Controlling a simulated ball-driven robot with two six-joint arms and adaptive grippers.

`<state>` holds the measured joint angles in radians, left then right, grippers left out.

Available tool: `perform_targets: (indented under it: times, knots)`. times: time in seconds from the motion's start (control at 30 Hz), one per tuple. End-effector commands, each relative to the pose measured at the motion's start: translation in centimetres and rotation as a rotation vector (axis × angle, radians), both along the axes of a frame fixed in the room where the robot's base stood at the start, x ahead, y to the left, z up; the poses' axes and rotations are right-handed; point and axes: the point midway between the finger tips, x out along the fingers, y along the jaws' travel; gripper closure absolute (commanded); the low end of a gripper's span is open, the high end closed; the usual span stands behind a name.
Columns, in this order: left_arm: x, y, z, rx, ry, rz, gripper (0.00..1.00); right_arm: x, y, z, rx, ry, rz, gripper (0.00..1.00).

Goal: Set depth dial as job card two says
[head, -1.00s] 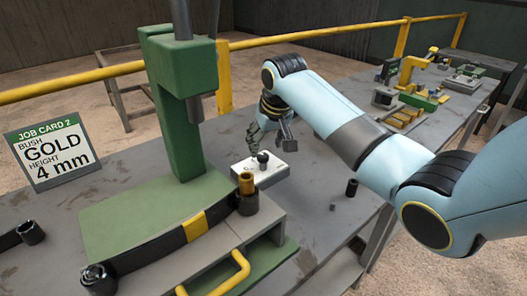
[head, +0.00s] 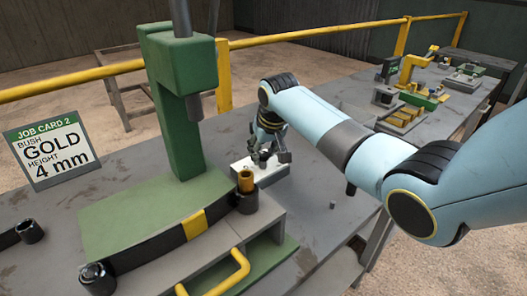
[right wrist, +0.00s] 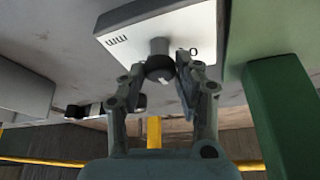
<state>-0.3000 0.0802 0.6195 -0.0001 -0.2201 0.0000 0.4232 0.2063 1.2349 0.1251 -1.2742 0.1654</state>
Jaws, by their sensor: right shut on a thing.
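The job card (head: 52,150) at the left reads "JOB CARD 2, BUSH GOLD, HEIGHT 4 mm". The depth dial is a dark round knob (right wrist: 159,68) with a white mark, on a white block (head: 272,174) behind the press's front corner. In the right wrist view, the block's face (right wrist: 125,35) shows "mm" and a "0"; other markings are hidden. My right gripper (head: 268,157) is at the dial, its fingers (right wrist: 160,75) on either side of the knob, shut on it. My left gripper is not in view.
The green press (head: 183,110) stands left of the dial block. A gold bush (head: 246,181) sits in a dark holder at its front corner. A yellow handle (head: 232,275) is in front. Other racks (head: 410,105) stand farther back right.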

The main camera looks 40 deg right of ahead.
Motion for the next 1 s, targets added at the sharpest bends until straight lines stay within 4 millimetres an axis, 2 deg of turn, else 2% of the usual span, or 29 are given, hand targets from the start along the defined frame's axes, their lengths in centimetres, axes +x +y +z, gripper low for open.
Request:
perform_targets:
  times: [0.1, 0.17, 0.4, 0.73, 0.77, 0.9, 1.0]
  knots:
    - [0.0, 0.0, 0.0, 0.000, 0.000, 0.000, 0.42, 0.0, 0.0, 0.0, 0.000, 0.000, -0.001, 1.00]
    - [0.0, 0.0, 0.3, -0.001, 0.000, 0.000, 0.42, 0.0, 0.1, 0.1, 0.001, 0.001, -0.010, 1.00]
    - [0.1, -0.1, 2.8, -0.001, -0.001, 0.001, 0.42, 0.1, 0.1, 0.4, 0.001, 0.001, -0.152, 1.00]
    - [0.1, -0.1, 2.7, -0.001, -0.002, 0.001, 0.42, 0.1, 0.1, 0.1, 0.001, -0.001, -0.176, 1.00]
    - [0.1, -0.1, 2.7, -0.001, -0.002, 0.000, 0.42, 0.1, 0.1, 0.1, 0.001, -0.001, -0.176, 0.64]
    - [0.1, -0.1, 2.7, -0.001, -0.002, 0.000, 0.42, 0.1, 0.1, 0.1, 0.001, -0.001, -0.176, 0.46]
    - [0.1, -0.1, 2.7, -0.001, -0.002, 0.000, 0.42, 0.1, 0.1, 0.0, 0.001, -0.001, -0.175, 0.45]
